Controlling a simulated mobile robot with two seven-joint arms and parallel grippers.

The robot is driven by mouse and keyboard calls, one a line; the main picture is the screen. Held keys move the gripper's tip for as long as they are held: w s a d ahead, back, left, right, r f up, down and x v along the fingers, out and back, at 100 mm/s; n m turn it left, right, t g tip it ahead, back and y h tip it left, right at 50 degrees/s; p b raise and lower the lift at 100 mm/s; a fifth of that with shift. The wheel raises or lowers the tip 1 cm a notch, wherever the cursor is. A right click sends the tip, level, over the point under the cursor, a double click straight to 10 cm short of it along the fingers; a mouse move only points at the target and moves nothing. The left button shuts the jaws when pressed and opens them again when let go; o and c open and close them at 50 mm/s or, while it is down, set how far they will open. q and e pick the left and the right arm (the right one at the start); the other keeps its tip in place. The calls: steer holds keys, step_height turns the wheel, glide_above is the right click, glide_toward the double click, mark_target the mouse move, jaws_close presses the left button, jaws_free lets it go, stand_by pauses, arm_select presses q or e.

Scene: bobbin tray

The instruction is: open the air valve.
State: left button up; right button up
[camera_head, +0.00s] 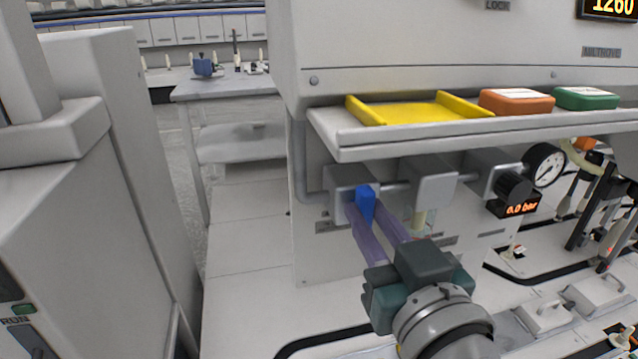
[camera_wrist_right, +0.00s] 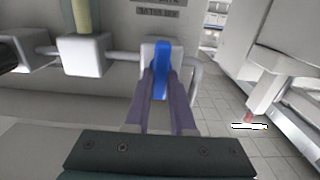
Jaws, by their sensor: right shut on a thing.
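The air valve has a blue lever (camera_head: 365,204) on a grey block (camera_head: 341,181) at the left end of the pipe run under the shelf. The lever also shows in the right wrist view (camera_wrist_right: 161,68), standing upright in the picture. My right gripper (camera_head: 370,212) reaches up from below, its purple fingers shut on the blue lever, one on each side; the fingertips also show in the right wrist view (camera_wrist_right: 161,85). A round pressure gauge (camera_head: 544,164) is further right on the pipe, above a display (camera_head: 514,206) reading 0.0 bar. My left gripper is not in view.
A shelf edge (camera_head: 420,138) overhangs the valve and carries a yellow tray (camera_head: 420,108), an orange block (camera_head: 516,102) and a green block (camera_head: 586,98). A black knob (camera_head: 513,187) sits right of the middle grey block (camera_head: 434,184). A grey cabinet stands at the left.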

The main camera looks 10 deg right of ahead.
jaws_close()
steer(key=shift+m, duration=0.4)
steer(key=m, duration=0.2)
steer(key=shift+d+m, duration=0.1)
steer(key=shift+m, duration=0.3)
steer(key=m, duration=0.4)
steer(key=shift+d+f+m, duration=0.1)
steer(key=shift+d+m, duration=0.05)
steer(key=shift+m, duration=0.15)
steer(key=m, duration=0.4)
steer(key=shift+d+f+b, duration=0.1)
steer(key=shift+b, duration=0.25)
steer(key=m+b, duration=0.1)
steer(key=m, duration=0.4)
steer(key=shift+f+m, duration=0.15)
steer(key=shift+m, duration=0.25)
